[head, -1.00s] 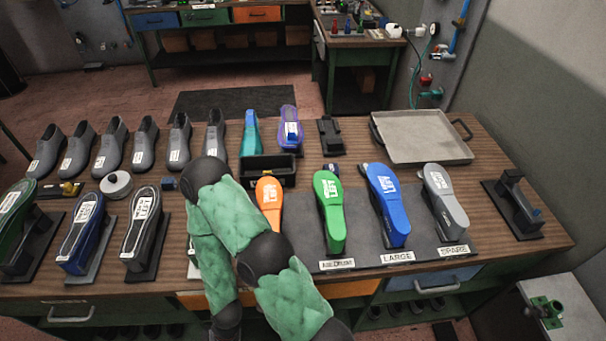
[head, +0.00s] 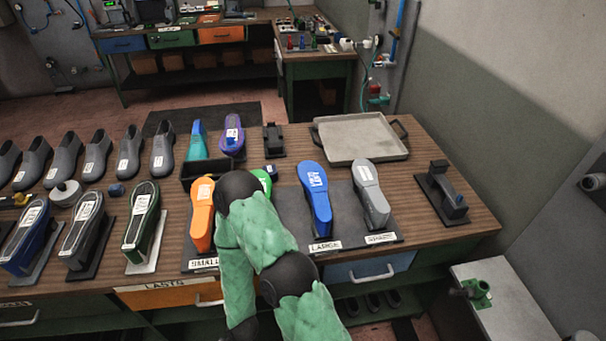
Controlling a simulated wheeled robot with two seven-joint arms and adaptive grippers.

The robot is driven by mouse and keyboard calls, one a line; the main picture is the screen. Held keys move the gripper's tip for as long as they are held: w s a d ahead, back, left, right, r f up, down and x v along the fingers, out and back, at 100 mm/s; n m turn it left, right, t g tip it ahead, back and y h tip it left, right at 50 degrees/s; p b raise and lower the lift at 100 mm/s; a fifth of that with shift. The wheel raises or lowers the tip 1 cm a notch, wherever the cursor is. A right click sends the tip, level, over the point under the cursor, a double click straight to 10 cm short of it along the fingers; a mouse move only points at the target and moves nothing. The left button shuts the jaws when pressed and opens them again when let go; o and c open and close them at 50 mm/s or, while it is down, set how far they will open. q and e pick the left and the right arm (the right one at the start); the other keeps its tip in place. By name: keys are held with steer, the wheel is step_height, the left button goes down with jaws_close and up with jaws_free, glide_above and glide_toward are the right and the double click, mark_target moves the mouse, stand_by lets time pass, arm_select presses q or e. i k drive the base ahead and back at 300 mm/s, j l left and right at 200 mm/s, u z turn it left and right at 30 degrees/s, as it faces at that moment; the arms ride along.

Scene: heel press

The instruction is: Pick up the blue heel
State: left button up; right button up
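Several pieces are blue, and I cannot tell for certain which is the heel. A small blue block (head: 116,190) lies on the wooden bench, right of a round white-topped tin. A small dark blue piece (head: 271,170) sits just behind the green last (head: 263,180). A large blue shoe last (head: 315,195) lies sole up at the LARGE label. One green-sleeved arm of mine rises from the bottom edge, bends over the bench and folds back down. It hides most of the green last. Neither gripper shows.
A black bin (head: 205,170) stands behind the orange last. A grey tray (head: 358,138) lies at the back right. A black stand (head: 442,193) is near the right edge.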

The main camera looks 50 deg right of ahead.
mark_target(271, 169)
steer(key=j+z, duration=0.1)
steer(key=z, duration=0.35)
steer(key=i+j+z, duration=0.1)
steer(key=z, duration=0.4)
steer(key=j+z, duration=0.2)
steer(key=z, duration=0.25)
steer(key=j+z, duration=0.15)
steer(key=z, duration=0.35)
